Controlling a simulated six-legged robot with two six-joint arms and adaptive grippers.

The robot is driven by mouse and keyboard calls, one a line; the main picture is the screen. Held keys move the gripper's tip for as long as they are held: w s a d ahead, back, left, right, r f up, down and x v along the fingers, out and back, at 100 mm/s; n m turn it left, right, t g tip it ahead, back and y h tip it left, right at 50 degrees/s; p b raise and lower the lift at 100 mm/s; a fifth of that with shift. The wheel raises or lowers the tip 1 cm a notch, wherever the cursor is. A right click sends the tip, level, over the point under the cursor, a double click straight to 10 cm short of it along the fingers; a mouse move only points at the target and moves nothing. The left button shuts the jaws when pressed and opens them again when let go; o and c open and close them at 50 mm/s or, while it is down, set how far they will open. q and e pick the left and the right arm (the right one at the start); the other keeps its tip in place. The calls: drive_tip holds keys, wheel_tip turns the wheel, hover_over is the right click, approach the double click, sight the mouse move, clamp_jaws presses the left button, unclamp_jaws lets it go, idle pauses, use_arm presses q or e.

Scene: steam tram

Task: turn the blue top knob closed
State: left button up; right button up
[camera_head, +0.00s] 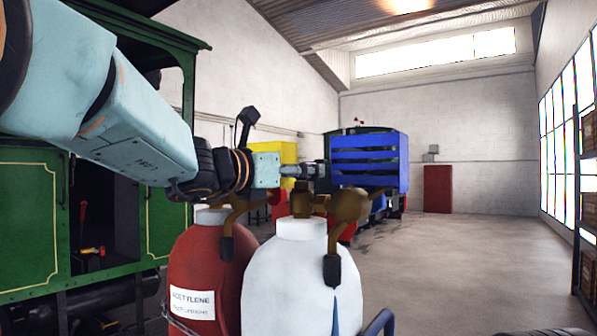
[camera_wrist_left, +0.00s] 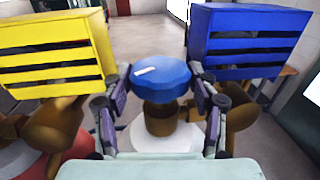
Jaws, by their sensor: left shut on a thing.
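In the left wrist view the blue top knob (camera_wrist_left: 165,86) is round, with a short white mark on its upper face. It sits on a brass valve (camera_wrist_left: 160,118) above the white cylinder (camera_wrist_left: 182,138). My left gripper (camera_wrist_left: 160,78) is shut on the knob, one finger on each side of it. In the head view my left arm comes in from the left, and its gripper (camera_head: 318,171) is right above the brass valve of the white cylinder (camera_head: 300,275). The knob is hidden behind the fingers there. My right gripper is not in view.
A red acetylene cylinder (camera_head: 205,265) stands just left of the white one. Brass regulators (camera_head: 350,204) stick out beside the valves. The floor (camera_head: 460,260) at the right is clear.

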use_arm(q)
drive_tip(key=shift+r, duration=0.1)
drive_tip(key=o, duration=1.1)
drive_tip(key=shift+s, duration=0.1)
drive_tip(key=shift+o, duration=0.2)
drive_tip(key=v, duration=0.7)
drive_tip(key=shift+s+a, duration=0.15)
